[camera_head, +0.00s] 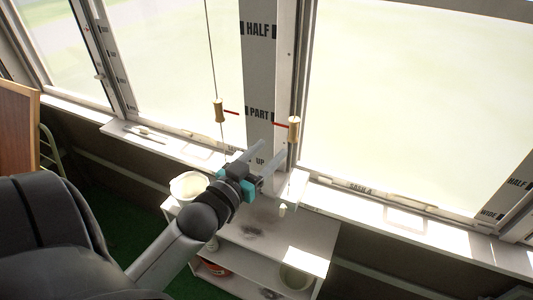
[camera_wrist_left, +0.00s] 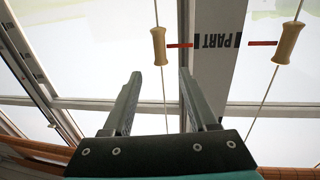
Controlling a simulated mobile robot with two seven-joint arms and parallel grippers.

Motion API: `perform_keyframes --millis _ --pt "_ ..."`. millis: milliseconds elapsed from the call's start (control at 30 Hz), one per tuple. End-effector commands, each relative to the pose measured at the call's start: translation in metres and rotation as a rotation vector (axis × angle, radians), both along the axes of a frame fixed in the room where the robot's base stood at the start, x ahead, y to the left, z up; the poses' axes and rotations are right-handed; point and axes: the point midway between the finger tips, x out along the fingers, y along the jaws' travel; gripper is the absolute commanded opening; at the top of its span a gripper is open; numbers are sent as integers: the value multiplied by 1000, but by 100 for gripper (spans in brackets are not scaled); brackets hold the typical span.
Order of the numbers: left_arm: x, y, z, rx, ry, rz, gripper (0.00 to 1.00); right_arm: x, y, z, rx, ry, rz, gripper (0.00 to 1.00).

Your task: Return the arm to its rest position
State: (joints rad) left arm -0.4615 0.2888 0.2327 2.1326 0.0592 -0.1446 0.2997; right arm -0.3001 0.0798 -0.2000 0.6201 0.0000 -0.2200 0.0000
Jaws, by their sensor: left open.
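My left gripper (camera_head: 262,163) reaches from the lower left toward the window post in the head view. Its two fingers are spread apart with nothing between them. In the left wrist view the open fingers (camera_wrist_left: 160,90) point toward the window. A wooden cord handle (camera_head: 219,111) hangs left of the post, beside a red mark; it also shows in the left wrist view (camera_wrist_left: 159,46). A second wooden handle (camera_head: 293,129) hangs on the right, also level with a red mark, and shows in the wrist view too (camera_wrist_left: 288,43). Neither handle is gripped. My right gripper is not in view.
The window sill (camera_head: 400,222) runs along the wall. The labelled post (camera_head: 259,75) reads HALF, PART and UP. A wooden panel (camera_head: 17,130) stands at far left.

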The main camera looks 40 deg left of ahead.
Motion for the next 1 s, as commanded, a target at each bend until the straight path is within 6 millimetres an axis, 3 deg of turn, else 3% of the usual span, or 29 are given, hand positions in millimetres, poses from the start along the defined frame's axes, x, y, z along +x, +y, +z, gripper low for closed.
perform_keyframes --millis 567,667,767,867,1000 --pt "-1 0 -1 0 1 1 58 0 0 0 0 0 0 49" --pt "-1 1 -14 -4 22 5 58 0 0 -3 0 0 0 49" --pt "0 3 -55 -11 87 16 58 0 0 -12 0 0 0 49" --pt "-4 3 -123 -20 199 30 58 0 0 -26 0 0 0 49" --pt "-22 -4 -231 -27 385 37 58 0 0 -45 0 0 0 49"
